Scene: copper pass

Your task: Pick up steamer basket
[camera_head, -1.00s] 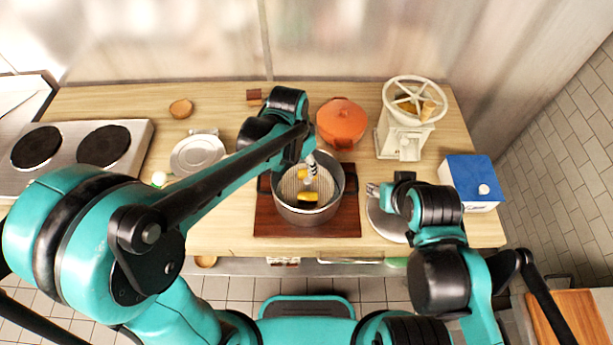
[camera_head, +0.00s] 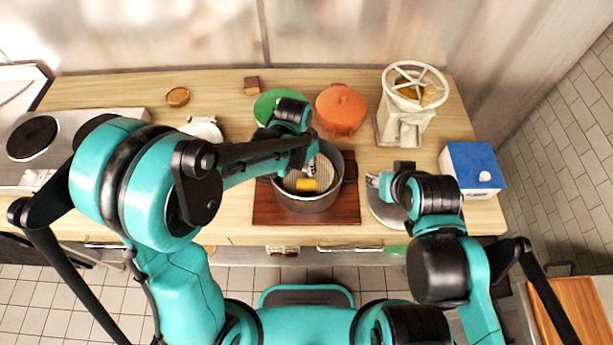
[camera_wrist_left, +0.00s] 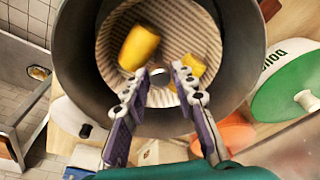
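The steamer basket (camera_head: 326,168), a pale ribbed round insert, sits inside the grey pot (camera_head: 303,203). Yellow corn pieces (camera_head: 306,185) lie in it. In the left wrist view the basket (camera_wrist_left: 205,35) shows inside the pot wall (camera_wrist_left: 78,50), with corn (camera_wrist_left: 138,47) on it. My left gripper (camera_head: 309,168) reaches down into the pot. In the left wrist view its fingers (camera_wrist_left: 160,76) are apart over the basket, with a small pale spot between them. Whether they touch the basket is unclear. My right gripper (camera_head: 373,180) is beside the pot, above a metal disc (camera_head: 382,212); its fingers are too small to read.
The pot stands on a dark wooden board (camera_head: 345,213). Behind it are a green lid (camera_head: 268,104) and an orange pot (camera_head: 341,108). A cream mill (camera_head: 400,127) and a blue-topped box (camera_head: 473,165) stand right; a hob (camera_head: 28,160) is left.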

